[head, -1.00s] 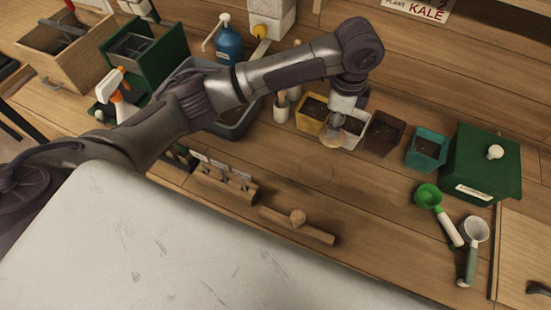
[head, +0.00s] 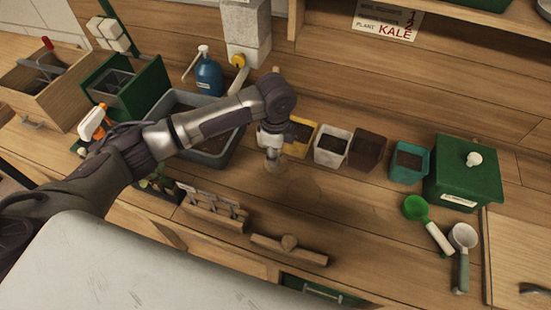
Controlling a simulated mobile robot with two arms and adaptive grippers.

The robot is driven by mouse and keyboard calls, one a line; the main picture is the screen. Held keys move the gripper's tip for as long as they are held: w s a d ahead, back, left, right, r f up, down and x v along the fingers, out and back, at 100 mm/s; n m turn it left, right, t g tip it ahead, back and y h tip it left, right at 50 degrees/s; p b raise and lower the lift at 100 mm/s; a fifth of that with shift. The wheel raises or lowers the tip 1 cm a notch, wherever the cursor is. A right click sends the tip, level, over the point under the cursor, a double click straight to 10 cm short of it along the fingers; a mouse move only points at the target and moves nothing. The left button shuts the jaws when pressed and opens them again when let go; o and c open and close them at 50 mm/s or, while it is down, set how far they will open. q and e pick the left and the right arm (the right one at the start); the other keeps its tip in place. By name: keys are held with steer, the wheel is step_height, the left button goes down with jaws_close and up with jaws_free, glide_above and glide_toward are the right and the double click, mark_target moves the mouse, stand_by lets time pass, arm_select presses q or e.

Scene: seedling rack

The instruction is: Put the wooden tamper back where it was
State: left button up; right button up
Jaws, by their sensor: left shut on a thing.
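My right gripper is not in view.
White (head: 331,158), brown (head: 367,164) and teal (head: 408,172) pots stand to the right, then a green box (head: 440,182) and two scoops. A grey tray (head: 209,158) is behind my arm. A wooden bar with a knob (head: 268,244) lies in front. Bench between is clear.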

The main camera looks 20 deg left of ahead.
arm_select(q)
step_height(320, 180, down, 2)
steer(key=shift+f+p, duration=0.25)
steer(key=shift+p, duration=0.05)
steer(key=shift+f, duration=0.35)
steer(key=shift+f, duration=0.15)
steer(key=o, duration=1.1)
step_height(320, 180, up, 12)
steer(key=shift+r+b, duration=0.2)
steer(key=shift+b, duration=0.6)
